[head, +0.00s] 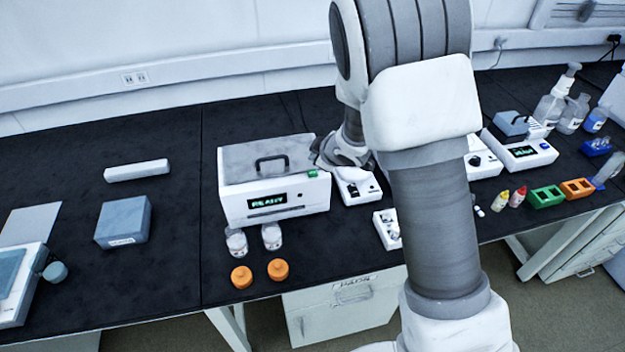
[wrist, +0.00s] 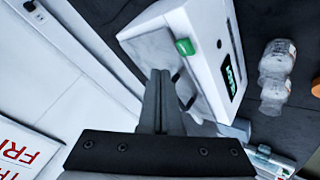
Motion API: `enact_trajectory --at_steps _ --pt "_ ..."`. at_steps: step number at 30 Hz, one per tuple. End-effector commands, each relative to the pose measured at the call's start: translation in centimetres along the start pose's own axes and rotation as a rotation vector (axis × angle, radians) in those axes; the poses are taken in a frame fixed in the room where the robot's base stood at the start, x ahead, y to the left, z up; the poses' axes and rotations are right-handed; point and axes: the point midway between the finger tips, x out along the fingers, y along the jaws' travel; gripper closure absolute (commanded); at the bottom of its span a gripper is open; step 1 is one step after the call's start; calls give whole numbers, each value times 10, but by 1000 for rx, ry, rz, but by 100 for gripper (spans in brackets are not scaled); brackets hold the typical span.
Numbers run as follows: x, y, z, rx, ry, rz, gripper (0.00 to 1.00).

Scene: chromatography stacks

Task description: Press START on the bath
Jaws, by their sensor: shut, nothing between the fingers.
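The bath (head: 272,207) is a white box with a grey lid, a black handle and a green display reading READY. Its green button (head: 312,173) sits at the right end of the top front edge. In the wrist view the bath (wrist: 207,62) is seen tilted, with the green button (wrist: 185,46) on its edge. My gripper (wrist: 160,73) is shut and empty, its fingertips over the lid area and a little apart from the button in the picture. In the head view my gripper (head: 322,158) is just behind and right of the button, partly hidden by my arm.
Two clear jars (head: 253,239) and two orange caps (head: 260,272) stand in front of the bath. A small white device (head: 357,187) is close on its right. A blue-grey box (head: 124,222) lies left, with clear bench between. Bottles and racks fill the far right.

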Motion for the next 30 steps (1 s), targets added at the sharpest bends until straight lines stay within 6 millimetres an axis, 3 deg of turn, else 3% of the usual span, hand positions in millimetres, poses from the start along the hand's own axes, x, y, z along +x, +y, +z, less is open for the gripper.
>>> enact_trajectory --at_steps 1,7,30 --pt "9 -6 7 1 0 0 100" --pt "18 -13 14 3 0 0 100" --pt "19 -14 14 1 0 0 100"
